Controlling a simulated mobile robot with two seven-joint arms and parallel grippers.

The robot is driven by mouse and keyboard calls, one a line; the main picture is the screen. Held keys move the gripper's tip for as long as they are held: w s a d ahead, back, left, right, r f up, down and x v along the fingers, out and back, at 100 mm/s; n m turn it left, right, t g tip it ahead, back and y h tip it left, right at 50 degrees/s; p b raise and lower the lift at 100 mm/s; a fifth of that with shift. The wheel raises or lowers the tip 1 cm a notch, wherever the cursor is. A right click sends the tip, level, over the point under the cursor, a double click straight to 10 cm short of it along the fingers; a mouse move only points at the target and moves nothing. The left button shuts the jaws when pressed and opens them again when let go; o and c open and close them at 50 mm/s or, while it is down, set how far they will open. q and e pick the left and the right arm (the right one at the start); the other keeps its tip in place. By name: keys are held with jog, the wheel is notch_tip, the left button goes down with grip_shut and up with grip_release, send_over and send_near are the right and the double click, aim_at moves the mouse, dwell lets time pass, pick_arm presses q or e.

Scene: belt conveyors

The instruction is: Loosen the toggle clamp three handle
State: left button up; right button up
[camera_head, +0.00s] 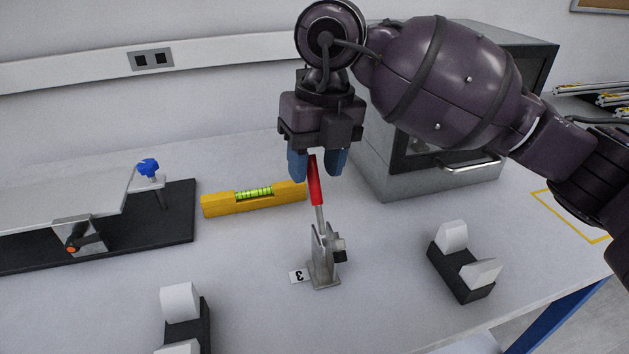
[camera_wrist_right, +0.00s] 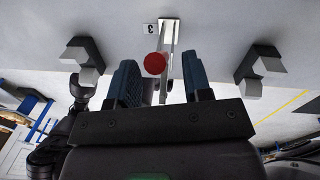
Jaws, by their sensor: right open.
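The toggle clamp three (camera_head: 324,258) stands on the white table beside a small label marked 3 (camera_head: 298,276). Its red handle (camera_head: 314,182) points up, leaning slightly left. My right gripper (camera_head: 317,165) is above the clamp, pointing down, with its blue fingers open on either side of the handle's upper end. In the right wrist view the red handle end (camera_wrist_right: 155,64) shows between the two fingers, closer to the left one, and the grip is not closed on it. My left gripper is in neither view.
A yellow spirit level (camera_head: 255,199) lies just left of the handle. Black holders with white blocks stand at the right (camera_head: 462,262) and front left (camera_head: 183,318). A grey oven-like box (camera_head: 385,170) is behind my right gripper. A black base with a conveyor (camera_head: 120,235) is at left.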

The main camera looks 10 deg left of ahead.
aim_at(315, 171)
jog(key=shift+s+a+f, duration=0.1)
jog(key=shift+a+f, duration=0.1)
jog(key=shift+f, duration=1.35)
jog(key=shift+c, duration=0.3)
grip_shut()
